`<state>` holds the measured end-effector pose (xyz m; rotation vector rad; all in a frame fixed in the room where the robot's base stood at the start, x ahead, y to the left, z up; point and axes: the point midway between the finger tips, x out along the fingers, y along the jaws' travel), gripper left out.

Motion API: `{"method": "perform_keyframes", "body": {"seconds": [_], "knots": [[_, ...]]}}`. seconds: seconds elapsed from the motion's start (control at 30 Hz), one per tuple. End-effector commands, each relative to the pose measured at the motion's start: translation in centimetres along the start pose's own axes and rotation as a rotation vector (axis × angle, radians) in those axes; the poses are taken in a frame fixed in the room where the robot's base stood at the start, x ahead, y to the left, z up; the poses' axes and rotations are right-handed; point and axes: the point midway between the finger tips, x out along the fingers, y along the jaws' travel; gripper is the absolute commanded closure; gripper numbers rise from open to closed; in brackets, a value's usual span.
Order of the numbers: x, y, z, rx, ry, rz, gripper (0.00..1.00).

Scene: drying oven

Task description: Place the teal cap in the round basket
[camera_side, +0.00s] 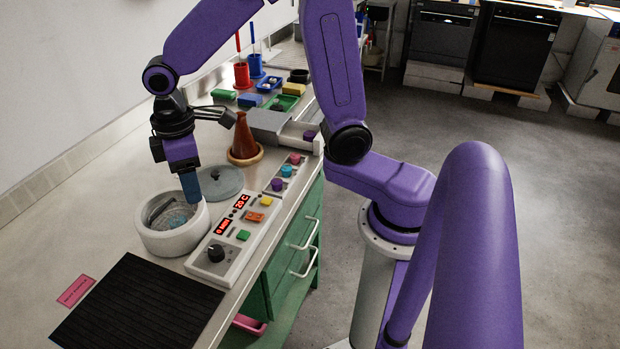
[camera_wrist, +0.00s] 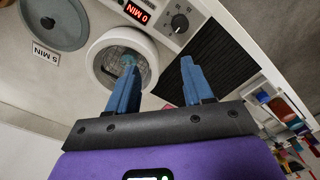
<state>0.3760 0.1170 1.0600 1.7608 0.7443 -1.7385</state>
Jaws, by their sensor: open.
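A white round pot (camera_side: 163,243) stands on the bench, open at the top, with what looks like a round mesh basket inside. It also shows in the wrist view (camera_wrist: 97,72). A small teal piece lies inside it, in the side view (camera_side: 177,219) and in the wrist view (camera_wrist: 128,60); I cannot tell its exact shape. Another teal round piece (camera_side: 286,170) sits in a row of coloured ones on a pale tray. My gripper (camera_side: 191,190) points down over the pot's right rim. Its blue fingers (camera_wrist: 160,65) are apart with nothing between them.
A grey lid with a dark knob (camera_side: 222,181) lies behind the pot. A control panel (camera_side: 217,258) with a dial and red displays stands right of it. A black ribbed mat (camera_side: 140,305) lies in front. A brown cone (camera_side: 244,138) stands farther back.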

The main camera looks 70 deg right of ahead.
Motion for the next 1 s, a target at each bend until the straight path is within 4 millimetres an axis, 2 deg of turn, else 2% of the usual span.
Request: {"method": "perform_keyframes", "body": {"seconds": [0.4, 0.7, 0.83, 1.0], "knots": [[-1.4, -6.3, 8.9, -0.150, 0.012, -0.003, 0.49], [-1.6, -9.5, 16.0, -0.249, 0.017, -0.008, 0.49], [-1.5, -10.3, 18.1, -0.278, 0.019, -0.009, 0.49], [-1.4, -10.8, 19.3, -0.294, 0.018, -0.010, 0.49]]}}
